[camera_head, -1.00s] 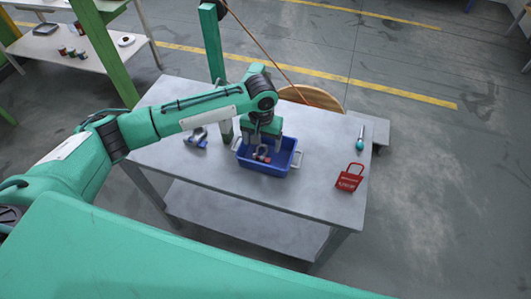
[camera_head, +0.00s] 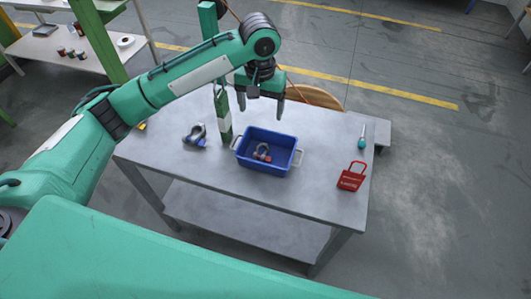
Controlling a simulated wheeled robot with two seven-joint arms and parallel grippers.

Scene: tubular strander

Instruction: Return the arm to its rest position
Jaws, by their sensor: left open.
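My left gripper (camera_head: 261,106) is open and empty, raised above the far side of the grey table (camera_head: 220,180). Its two fingers point down, apart from each other. A blue bin (camera_head: 269,165) with light side handles stands on the table, in front of and below the gripper. A small shackle-like part in grey with red (camera_head: 262,152) lies inside the bin. The gripper touches neither the bin nor the part. My right gripper is not in view.
A blue-grey clamp-like part (camera_head: 196,136) lies left of the bin. A red padlock-shaped tag (camera_head: 352,177) and a teal-handled tool (camera_head: 361,138) lie at the right. The table's front is clear.

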